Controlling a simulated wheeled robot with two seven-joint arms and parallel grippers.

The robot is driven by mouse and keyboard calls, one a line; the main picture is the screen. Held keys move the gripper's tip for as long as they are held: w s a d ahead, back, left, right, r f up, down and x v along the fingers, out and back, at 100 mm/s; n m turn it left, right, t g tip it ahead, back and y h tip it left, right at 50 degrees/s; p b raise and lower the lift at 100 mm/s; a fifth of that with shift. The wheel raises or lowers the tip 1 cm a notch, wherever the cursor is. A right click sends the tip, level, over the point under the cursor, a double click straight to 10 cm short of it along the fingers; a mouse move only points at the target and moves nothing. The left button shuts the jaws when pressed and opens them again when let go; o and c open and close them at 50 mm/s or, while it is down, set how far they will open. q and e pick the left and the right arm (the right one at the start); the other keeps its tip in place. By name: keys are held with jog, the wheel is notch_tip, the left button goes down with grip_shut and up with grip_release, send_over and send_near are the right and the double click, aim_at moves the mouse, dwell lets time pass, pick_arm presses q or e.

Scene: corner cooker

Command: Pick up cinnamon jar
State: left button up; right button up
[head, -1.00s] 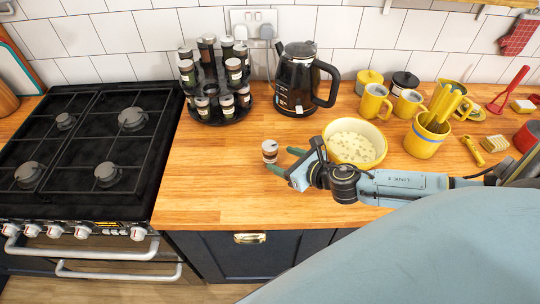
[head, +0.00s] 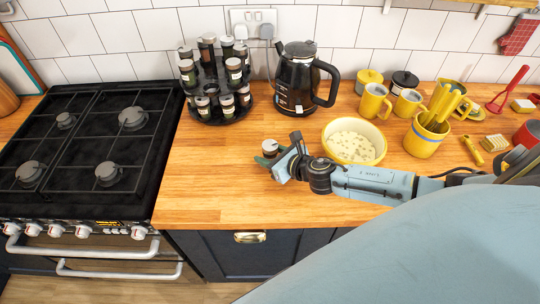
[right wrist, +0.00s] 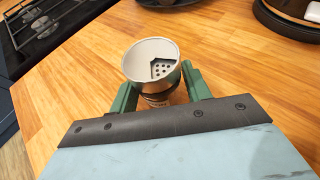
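A small spice jar with a brown body and pale perforated top (head: 270,147) stands upright on the wooden counter, left of the yellow bowl. Its label is too small to read. My right gripper (head: 271,158) is at the jar. The right wrist view shows the jar (right wrist: 152,62) standing between the two green fingers of this gripper (right wrist: 160,92), one on each side. The fingers are spread around it, and firm contact does not show. The lower part of the jar is hidden behind the gripper. My left gripper is not in view.
A black spice rack (head: 219,112) with several jars stands behind, beside a kettle (head: 298,82). The yellow bowl (head: 355,142) is close to my right gripper. The cooker (head: 88,145) is at the left. The counter (head: 205,180) between cooker and jar is clear.

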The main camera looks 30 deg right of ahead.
jog(key=c, duration=0.7)
notch_tip(320, 180, up, 10)
jog(key=p, duration=0.3)
jog(key=shift+c, duration=0.2)
jog(key=o, duration=0.3)
jog(key=c, duration=0.3)
